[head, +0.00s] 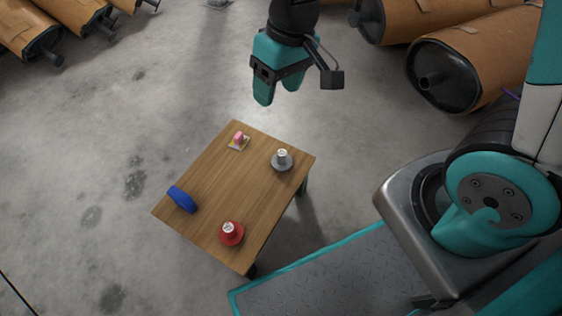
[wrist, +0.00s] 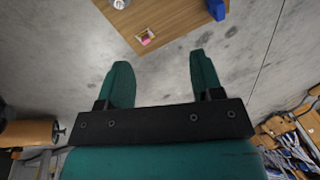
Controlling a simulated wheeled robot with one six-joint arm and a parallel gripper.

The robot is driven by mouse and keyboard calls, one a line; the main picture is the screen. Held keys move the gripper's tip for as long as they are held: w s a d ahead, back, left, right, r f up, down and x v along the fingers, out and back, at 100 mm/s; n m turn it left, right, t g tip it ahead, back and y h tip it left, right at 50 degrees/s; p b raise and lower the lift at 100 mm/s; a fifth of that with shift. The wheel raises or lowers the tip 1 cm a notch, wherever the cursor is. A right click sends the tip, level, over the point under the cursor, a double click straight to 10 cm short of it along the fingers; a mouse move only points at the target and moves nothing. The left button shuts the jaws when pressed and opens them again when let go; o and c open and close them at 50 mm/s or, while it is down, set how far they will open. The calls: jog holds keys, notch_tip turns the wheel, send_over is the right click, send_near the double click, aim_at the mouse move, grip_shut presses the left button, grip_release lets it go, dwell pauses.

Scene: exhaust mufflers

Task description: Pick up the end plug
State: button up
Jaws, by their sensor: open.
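Four small items sit on a small wooden table (head: 222,188), and I cannot tell for certain which is the end plug. A grey round piece with a pale knob (head: 282,160) is at the right, and a red round piece with a pale knob (head: 231,234) is at the near end. A pink piece on a small pale pad (head: 239,138) is at the far end, and a blue rounded piece (head: 182,199) is at the left edge. My gripper (head: 278,90) is open and empty, high and beyond the table's far end. In the wrist view its fingers (wrist: 160,64) point towards the table, with the pink piece (wrist: 145,39) ahead.
Large brown-wrapped mufflers with black ends (head: 470,65) lie on the floor at the upper right, and more (head: 35,35) at the upper left. My own base is at the lower right, close to the table. The concrete floor left of the table is clear.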

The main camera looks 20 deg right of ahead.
aim_at(283, 153)
jog(key=w+d+f+b, duration=0.1)
jog(key=f+b, duration=0.1)
jog(key=f, duration=0.7)
jog(key=w+d+f+h+b, duration=0.1)
jog(key=w+f+b, duration=0.1)
jog(key=f, duration=0.7)
jog(key=w+d+f+m+h+b, duration=0.1)
jog(key=w+f+b, duration=0.1)
jog(key=f, duration=0.6)
jog(key=shift+w+d+f+b, duration=0.15)
jog(key=shift+f+b, duration=0.25)
jog(key=shift+b, duration=0.45)
notch_tip(283, 153, down, 6)
jog(key=b, duration=0.4)
jog(key=shift+w+d+b, duration=0.1)
jog(key=shift+w+b, duration=0.05)
jog(key=shift+b, duration=0.25)
jog(key=shift+r, duration=0.1)
jog(key=c, duration=1)
